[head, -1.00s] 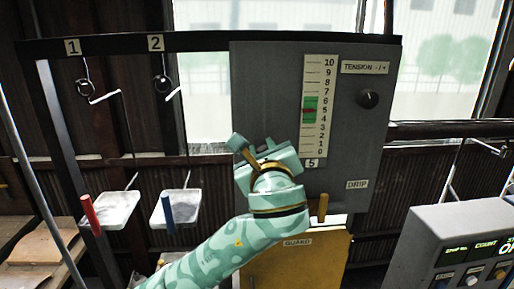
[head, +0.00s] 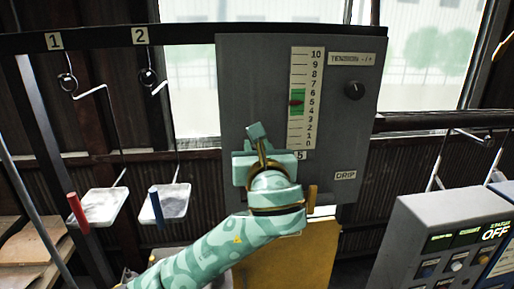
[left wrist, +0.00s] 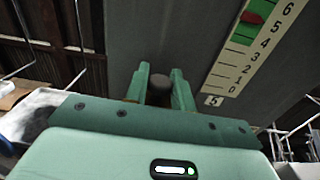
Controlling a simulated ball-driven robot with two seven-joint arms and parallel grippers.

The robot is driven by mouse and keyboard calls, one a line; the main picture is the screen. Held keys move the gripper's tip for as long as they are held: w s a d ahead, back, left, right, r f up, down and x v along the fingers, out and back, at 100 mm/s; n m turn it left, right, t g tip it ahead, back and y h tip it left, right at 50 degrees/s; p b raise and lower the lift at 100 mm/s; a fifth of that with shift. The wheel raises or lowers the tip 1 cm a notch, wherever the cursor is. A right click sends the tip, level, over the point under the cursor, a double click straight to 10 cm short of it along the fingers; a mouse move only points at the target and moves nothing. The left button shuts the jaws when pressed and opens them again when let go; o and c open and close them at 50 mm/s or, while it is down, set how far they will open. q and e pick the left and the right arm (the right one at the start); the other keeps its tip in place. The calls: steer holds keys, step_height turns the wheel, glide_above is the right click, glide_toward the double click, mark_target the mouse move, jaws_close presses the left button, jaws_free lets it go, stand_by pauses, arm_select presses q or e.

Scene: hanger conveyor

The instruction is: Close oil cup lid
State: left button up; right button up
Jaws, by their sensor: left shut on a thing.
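My left gripper (head: 262,150) is in front of the lower part of the grey panel (head: 250,75), left of the number scale's foot. In the left wrist view its two green fingers (left wrist: 158,90) are shut on a dark, round-topped thing (left wrist: 158,82). Whether this is the oil cup lid I cannot tell; the gripper hides most of it. No oil cup shows clearly in the head view. A brass-coloured upright piece (head: 312,198) stands just right of my left wrist, below the DRIP label (head: 345,175). My right gripper is not in view.
The scale (head: 299,125) and a TENSION knob (head: 354,91) are on the panel. A yellow guard (head: 310,250) is below. Two trays (head: 100,205) (head: 174,200) hang from hooks at left. A control box (head: 440,225) reading OFF stands at right.

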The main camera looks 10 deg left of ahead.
arm_select(q)
steer(key=o, duration=0.9)
steer(key=shift+b+v, duration=2.55)
steer(key=shift+v, duration=5.65)
steer(key=shift+w, duration=0.1)
